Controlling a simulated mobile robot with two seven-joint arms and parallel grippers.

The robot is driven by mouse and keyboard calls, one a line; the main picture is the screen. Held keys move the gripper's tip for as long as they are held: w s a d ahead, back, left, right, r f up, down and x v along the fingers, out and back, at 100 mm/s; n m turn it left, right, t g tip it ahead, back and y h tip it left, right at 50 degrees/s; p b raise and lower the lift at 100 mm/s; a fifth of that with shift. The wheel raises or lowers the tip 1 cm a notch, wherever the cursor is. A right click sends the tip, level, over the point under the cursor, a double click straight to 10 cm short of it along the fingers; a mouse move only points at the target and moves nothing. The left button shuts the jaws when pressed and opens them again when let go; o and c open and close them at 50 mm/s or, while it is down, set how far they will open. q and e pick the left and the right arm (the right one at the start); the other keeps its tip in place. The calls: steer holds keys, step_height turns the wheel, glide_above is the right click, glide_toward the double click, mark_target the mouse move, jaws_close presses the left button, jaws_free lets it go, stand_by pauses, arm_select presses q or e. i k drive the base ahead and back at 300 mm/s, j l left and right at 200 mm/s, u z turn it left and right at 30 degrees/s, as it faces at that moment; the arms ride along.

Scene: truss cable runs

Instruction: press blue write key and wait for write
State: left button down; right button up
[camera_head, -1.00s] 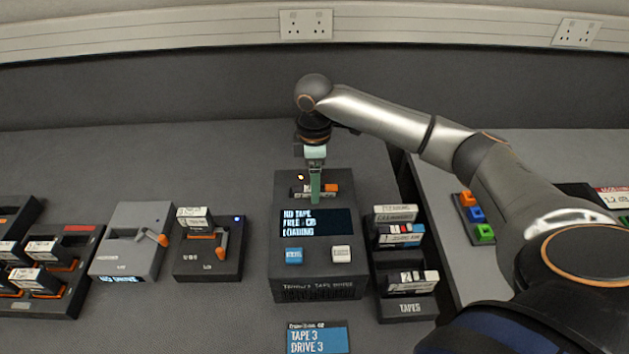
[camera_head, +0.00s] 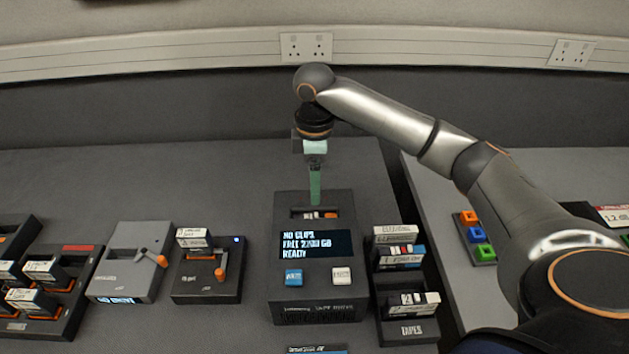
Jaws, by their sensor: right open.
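The dark tape drive unit (camera_head: 317,300) stands in the middle of the table. Its screen (camera_head: 316,245) reads something like "NO CLIPS, FREE 2300 GB, READY"; the small print is blurred. The blue write key (camera_head: 293,277) is at the lower left of the top face, beside a white key (camera_head: 342,275). Neither key is touched. My right gripper (camera_head: 315,200) hangs pointing down above the slot at the back of the unit, behind the screen. It is open, though seen edge-on. Orange parts (camera_head: 331,215) show in the slot. My left gripper is not in view.
A tape rack (camera_head: 404,333) stands close on the right. Left are a dock with an orange lever (camera_head: 219,273), a grey box with another lever (camera_head: 130,285) and racks of cartridges (camera_head: 40,325). Coloured blocks (camera_head: 478,235) sit on the right-hand table.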

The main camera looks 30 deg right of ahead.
mark_target(294, 277)
steer(key=k+j, duration=0.8)
steer(key=k, duration=0.05)
